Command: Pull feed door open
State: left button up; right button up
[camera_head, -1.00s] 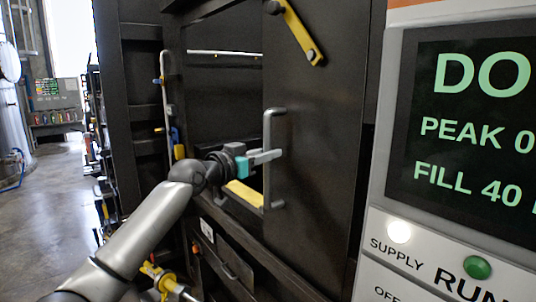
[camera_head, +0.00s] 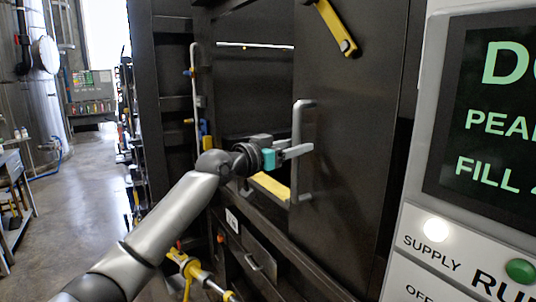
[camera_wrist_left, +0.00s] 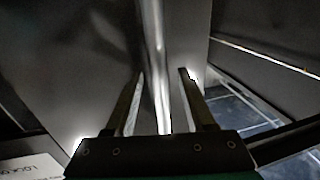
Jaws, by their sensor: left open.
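The feed door (camera_head: 350,150) is a dark flat panel, standing open with a gap along its left edge. Its vertical grey bar handle (camera_head: 297,122) is near that edge. My left gripper (camera_head: 306,150) is at the handle's middle, with its fingers pointing right. In the left wrist view the handle (camera_wrist_left: 154,50) runs between the two fingers of my left gripper (camera_wrist_left: 162,74). The fingers are open, with space visible beside the bar. I cannot tell whether either finger touches it. My right gripper is not in view.
A yellow latch bar (camera_head: 337,28) is on the door's upper part. A yellow strip (camera_head: 270,186) lies at the opening's lower edge. The control panel (camera_head: 480,150) stands close on the right. A yellow-ended rod (camera_head: 193,268) is low in front. Open floor (camera_head: 85,200) is on the left.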

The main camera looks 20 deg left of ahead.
pick_arm(q)
jog(key=b+v, duration=0.4)
jog(key=v, duration=1)
jog(key=shift+s, duration=0.25)
